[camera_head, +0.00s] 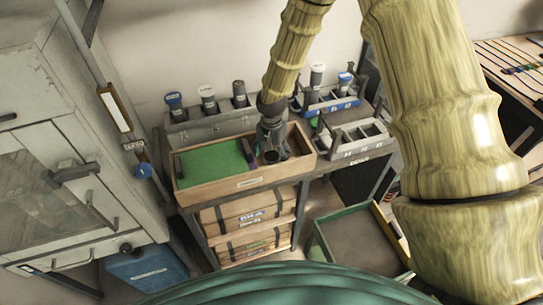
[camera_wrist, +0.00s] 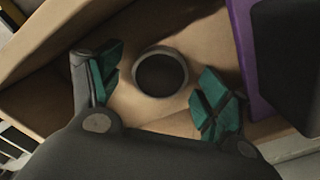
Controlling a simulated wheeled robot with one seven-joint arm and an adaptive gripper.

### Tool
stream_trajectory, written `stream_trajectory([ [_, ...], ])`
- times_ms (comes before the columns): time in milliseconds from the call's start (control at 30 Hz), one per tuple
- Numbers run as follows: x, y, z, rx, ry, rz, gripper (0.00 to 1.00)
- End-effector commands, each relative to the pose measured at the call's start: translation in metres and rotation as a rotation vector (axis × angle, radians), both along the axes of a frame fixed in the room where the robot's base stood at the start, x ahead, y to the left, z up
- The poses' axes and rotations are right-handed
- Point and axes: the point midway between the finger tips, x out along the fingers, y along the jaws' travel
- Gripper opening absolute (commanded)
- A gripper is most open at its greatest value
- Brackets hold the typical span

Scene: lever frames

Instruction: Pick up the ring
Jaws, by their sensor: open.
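A dark grey ring (camera_wrist: 160,52) lies on the wooden tray floor, in the middle of the wrist view, with a dark centre. My gripper (camera_wrist: 158,88) is open, with its green-padded fingers left and right of the ring and the ring a little beyond the line between the fingertips. I cannot tell how high the fingers are above the floor. In the head view my gripper (camera_head: 271,150) is over the right part of the wooden tray (camera_head: 240,184). The ring cannot be made out clearly there.
A green mat (camera_head: 210,162) fills the tray's left part. A purple item (camera_wrist: 247,50) and a black block (camera_wrist: 290,60) stand close right of the ring in the wrist view. Tray walls surround it. A grey rack (camera_head: 210,124) with several canisters stands behind.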

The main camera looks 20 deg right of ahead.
Motion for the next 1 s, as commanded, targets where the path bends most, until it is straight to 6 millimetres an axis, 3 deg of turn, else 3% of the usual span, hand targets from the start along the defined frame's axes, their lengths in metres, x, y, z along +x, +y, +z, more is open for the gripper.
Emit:
stream_trajectory([
  [233,0.000,0.000,-0.001,0.000,0.000,0.000,0.77],
  [533,0.000,0.000,-0.001,0.000,0.000,0.000,0.24],
  [1000,0.001,0.000,0.010,-0.001,-0.002,-0.001,0.23],
])
